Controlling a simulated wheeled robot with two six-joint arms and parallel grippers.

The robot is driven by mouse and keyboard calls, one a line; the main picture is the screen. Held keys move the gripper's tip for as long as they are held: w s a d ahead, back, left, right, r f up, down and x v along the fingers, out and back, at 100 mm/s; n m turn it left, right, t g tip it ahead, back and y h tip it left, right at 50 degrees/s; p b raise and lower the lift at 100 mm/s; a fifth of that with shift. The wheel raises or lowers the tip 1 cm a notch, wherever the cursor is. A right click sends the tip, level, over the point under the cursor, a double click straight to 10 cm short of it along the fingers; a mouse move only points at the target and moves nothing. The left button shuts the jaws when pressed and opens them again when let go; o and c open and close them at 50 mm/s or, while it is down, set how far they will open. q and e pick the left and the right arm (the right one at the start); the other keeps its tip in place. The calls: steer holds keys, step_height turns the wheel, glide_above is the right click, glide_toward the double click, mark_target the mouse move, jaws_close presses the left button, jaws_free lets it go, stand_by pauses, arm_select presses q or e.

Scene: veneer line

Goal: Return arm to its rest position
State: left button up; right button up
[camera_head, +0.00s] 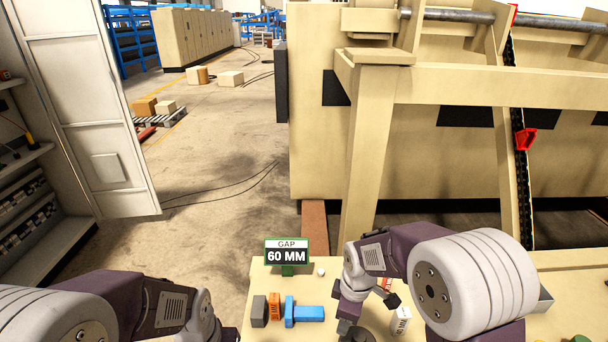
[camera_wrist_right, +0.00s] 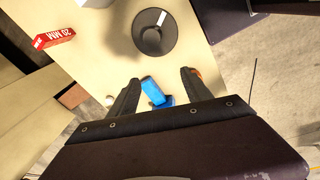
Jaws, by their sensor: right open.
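My right arm comes in from the right in the head view and bends down over the table (camera_head: 260,278). Its gripper (camera_wrist_right: 160,77) is open in the wrist view, with two dark fingers apart and nothing held between them. A blue T-shaped block (camera_head: 303,312) lies on the table; part of it (camera_wrist_right: 153,92) shows between the fingers, below them. My left arm shows at the lower left of the head view, but its gripper is out of frame.
A grey block (camera_head: 258,311) and an orange block (camera_head: 274,307) stand beside the blue one. A "GAP 60 MM" sign (camera_head: 286,252) stands behind. A round black piece (camera_wrist_right: 155,36) and a red "20 MM" block (camera_wrist_right: 54,38) are nearby. A beige machine (camera_head: 430,150) rises behind the table.

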arm_select(q)
steer(key=shift+s+d+f+b, duration=0.15)
steer(key=shift+f+b, duration=0.3)
steer(key=shift+f, duration=0.5)
arm_select(e)
steer(key=s+d+f+m, duration=0.1)
steer(key=s+d+m, duration=0.6)
steer(key=s+m, duration=0.5)
steer(key=shift+d+f+m, duration=0.35)
steer(key=shift+d+m, duration=0.05)
steer(key=shift+m, duration=0.7)
arm_select(q)
steer(key=shift+s, duration=0.1)
arm_select(e)
steer(key=shift+s, duration=0.1)
